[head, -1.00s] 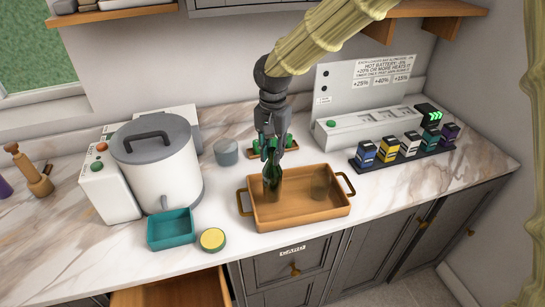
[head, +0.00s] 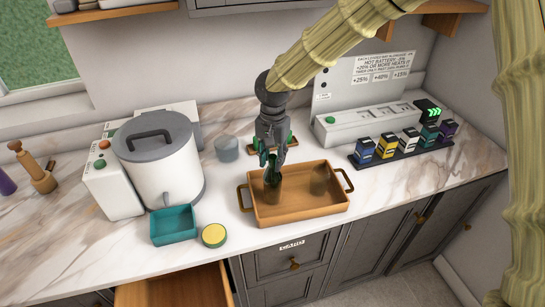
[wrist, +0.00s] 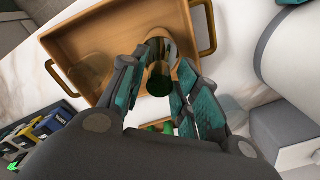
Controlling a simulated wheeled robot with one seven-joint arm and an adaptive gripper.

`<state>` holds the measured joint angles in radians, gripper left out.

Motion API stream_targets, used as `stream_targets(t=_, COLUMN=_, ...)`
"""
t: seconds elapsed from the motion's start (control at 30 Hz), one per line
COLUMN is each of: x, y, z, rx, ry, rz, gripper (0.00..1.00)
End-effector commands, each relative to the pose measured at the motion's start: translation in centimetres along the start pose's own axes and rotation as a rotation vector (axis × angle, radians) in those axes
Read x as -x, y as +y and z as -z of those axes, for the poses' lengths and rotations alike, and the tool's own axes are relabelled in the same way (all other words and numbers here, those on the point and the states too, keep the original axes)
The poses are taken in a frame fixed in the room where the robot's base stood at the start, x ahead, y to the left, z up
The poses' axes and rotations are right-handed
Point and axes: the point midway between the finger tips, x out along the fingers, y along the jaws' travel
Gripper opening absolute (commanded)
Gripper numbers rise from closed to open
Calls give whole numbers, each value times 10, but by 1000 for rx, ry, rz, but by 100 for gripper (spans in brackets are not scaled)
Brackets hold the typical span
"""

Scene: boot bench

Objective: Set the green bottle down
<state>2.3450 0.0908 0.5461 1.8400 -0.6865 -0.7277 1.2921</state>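The green bottle (head: 273,188) stands in the left part of the wooden tray (head: 300,214), apparently on its floor. In the wrist view the bottle (wrist: 159,80) shows as a dark green round top between my fingers, inside the tray (wrist: 72,38). My gripper (head: 272,160) is above the bottle, pointing down around its upper part. In the wrist view my gripper (wrist: 160,88) has its fingers spread, with a narrow gap on each side of the bottle. The exact contact at the fingertips is hard to see.
A see-through brownish glass (head: 320,180) stands in the tray's right part. A grey cup (head: 227,149), white cooker (head: 160,170), teal box (head: 174,226) and yellow-topped tin (head: 214,235) lie left. Several small coloured boxes (head: 388,147) line a rack at right. A drawer (head: 180,290) is open below.

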Motion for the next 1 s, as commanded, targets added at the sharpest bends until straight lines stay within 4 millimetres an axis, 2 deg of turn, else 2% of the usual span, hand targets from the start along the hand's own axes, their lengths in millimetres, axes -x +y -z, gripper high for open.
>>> stream_targets(t=0.47, x=6, y=-1, z=0, rx=0, ry=2, rz=2, gripper=42)
stream_targets(t=0.67, x=29, y=-1, z=1, rx=-1, ry=3, rz=3, gripper=42)
stream_targets(t=1.0, x=81, y=-1, z=1, rx=-1, ry=3, rz=2, gripper=42)
